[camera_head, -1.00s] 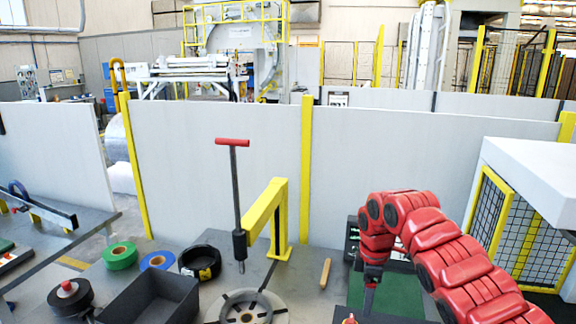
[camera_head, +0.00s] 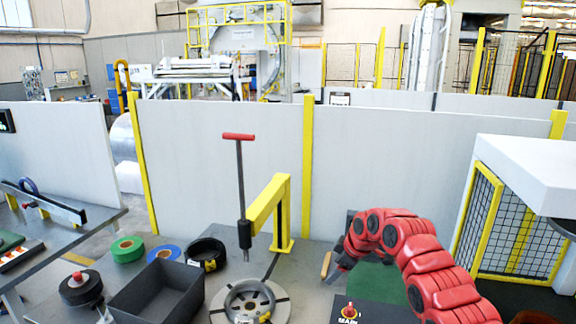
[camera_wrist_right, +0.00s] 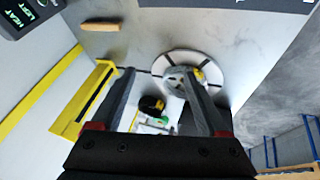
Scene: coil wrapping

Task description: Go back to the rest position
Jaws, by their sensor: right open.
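My right arm comes in from the right in the head view. Its gripper (camera_head: 338,274) hangs over the bench near the small wooden bar (camera_head: 326,264). In the right wrist view the two dark fingers of this gripper (camera_wrist_right: 158,84) are apart, with nothing held between them. The round wrapping plate (camera_head: 220,305) lies left of the gripper in the head view, with a grey ring on it showing a yellow patch. The plate (camera_wrist_right: 215,62) also shows beyond the fingertips in the wrist view. My left gripper is out of view.
A yellow post arm (camera_head: 282,215) and a red-handled upright rod (camera_head: 240,180) stand behind the plate. A dark bin (camera_head: 160,292), green tape (camera_head: 128,248), blue tape (camera_head: 164,252) and a black coil (camera_head: 206,252) sit left. A button box (camera_head: 370,310) is in front of my right arm.

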